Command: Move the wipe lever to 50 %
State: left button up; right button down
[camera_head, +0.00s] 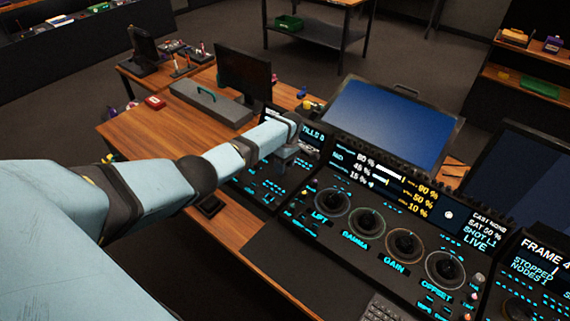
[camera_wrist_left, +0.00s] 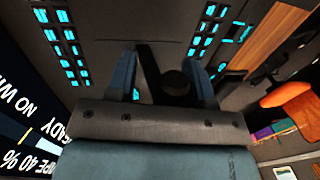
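The wipe lever (camera_wrist_left: 175,88), a dark arm with a round black knob, shows in the left wrist view between the two blue fingers of my left gripper (camera_wrist_left: 163,75). The fingers are apart, and the knob lies nearer the right finger; I cannot tell whether they touch. A display (camera_wrist_left: 20,135) at the left of that view reads about "WIPE 40 %", partly cut off. In the head view my left gripper (camera_head: 298,154) is over the left panel (camera_head: 262,178), and the lever cannot be made out there. My right gripper is not in view.
The main trackball panel (camera_head: 385,230) with several ringed balls stands right of my left gripper. A blue screen (camera_head: 390,122) is behind it, and a monitor (camera_head: 243,72) stands on the wooden desk (camera_head: 150,130). A keyboard (camera_head: 382,309) lies in front.

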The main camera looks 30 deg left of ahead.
pick_arm(q)
jog(key=shift+w+r, duration=0.15)
jog(key=shift+w+r, duration=0.15)
jog(key=shift+r, duration=0.2)
jog(key=v, duration=1.2)
jog(key=shift+r, duration=0.45)
